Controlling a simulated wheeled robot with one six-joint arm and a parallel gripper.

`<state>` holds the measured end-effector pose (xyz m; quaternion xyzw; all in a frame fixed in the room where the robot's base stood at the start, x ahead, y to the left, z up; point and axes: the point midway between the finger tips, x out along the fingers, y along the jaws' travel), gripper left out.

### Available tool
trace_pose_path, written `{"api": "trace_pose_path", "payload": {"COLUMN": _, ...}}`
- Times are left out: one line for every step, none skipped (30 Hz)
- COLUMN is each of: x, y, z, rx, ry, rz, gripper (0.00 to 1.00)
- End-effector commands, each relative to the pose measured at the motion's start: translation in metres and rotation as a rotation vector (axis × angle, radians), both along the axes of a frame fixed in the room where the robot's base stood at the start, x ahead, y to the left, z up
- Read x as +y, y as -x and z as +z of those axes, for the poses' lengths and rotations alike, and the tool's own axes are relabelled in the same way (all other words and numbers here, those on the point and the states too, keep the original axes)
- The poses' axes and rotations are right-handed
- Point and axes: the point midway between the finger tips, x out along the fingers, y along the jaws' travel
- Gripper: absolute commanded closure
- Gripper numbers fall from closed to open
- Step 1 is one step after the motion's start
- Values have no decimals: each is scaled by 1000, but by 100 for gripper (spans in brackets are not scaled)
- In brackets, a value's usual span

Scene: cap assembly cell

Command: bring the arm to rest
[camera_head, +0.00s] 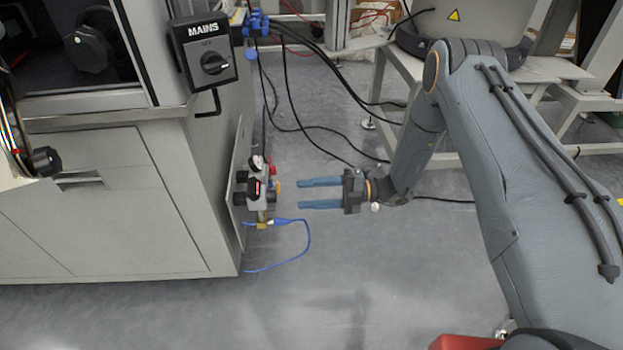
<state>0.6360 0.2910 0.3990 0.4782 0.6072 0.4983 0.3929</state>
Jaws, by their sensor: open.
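My gripper (318,194) is in the middle of the view, at the end of my grey arm (470,110). Its two blue fingers are parallel, spread apart and point left. Nothing is between them. The fingertips are a little to the right of a small valve assembly with a red display (256,188) on the cabinet's side, with a gap between in the picture. My arm comes in from the lower right, rises to an elbow at the upper right and bends down to the wrist.
A grey cabinet (100,215) with a MAINS switch box (203,52) fills the left side. A blue hose (307,245) loops out from the valves. Black cables (290,100) hang and lie behind my gripper. A metal stand (400,75) is at the back right. The floor below is clear.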

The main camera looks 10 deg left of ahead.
Motion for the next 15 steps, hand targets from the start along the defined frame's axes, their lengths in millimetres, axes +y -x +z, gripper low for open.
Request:
{"api": "trace_pose_path", "payload": {"x": 0, "y": 0, "z": 0, "rx": 0, "ry": 0, "rz": 0, "gripper": 52}}
{"api": "trace_pose_path", "payload": {"x": 0, "y": 0, "z": 0, "rx": 0, "ry": 0, "rz": 0, "gripper": 52}}
{"api": "trace_pose_path", "payload": {"x": 0, "y": 0, "z": 0, "rx": 0, "ry": 0, "rz": 0, "gripper": 52}}
{"api": "trace_pose_path", "payload": {"x": 0, "y": 0, "z": 0, "rx": -1, "ry": 1, "rz": 0, "gripper": 52}}
{"api": "trace_pose_path", "payload": {"x": 1, "y": 0, "z": 1, "rx": -4, "ry": 2, "rz": 3, "gripper": 52}}
{"api": "trace_pose_path", "payload": {"x": 2, "y": 2, "z": 2, "rx": -14, "ry": 4, "rz": 10, "gripper": 52}}
{"api": "trace_pose_path", "payload": {"x": 3, "y": 3, "z": 5, "rx": -29, "ry": 8, "rz": 19, "gripper": 52}}
{"api": "trace_pose_path", "payload": {"x": 5, "y": 6, "z": 8, "rx": -48, "ry": 12, "rz": 32, "gripper": 52}}
{"api": "trace_pose_path", "payload": {"x": 9, "y": 11, "z": 13, "rx": -82, "ry": 20, "rz": 57, "gripper": 52}}
{"api": "trace_pose_path", "payload": {"x": 12, "y": 15, "z": 17, "rx": -116, "ry": 29, "rz": 80, "gripper": 52}}
{"api": "trace_pose_path", "payload": {"x": 15, "y": 21, "z": 22, "rx": -156, "ry": 37, "rz": 107, "gripper": 52}}
{"api": "trace_pose_path", "payload": {"x": 20, "y": 30, "z": 30, "rx": -219, "ry": 50, "rz": 150, "gripper": 52}}
{"api": "trace_pose_path", "payload": {"x": 23, "y": 38, "z": 36, "rx": -270, "ry": 56, "rz": 188, "gripper": 52}}
{"api": "trace_pose_path", "payload": {"x": 26, "y": 46, "z": 42, "rx": -326, "ry": 64, "rz": 226, "gripper": 52}}
{"api": "trace_pose_path", "payload": {"x": 29, "y": 57, "z": 50, "rx": -402, "ry": 72, "rz": 283, "gripper": 52}}
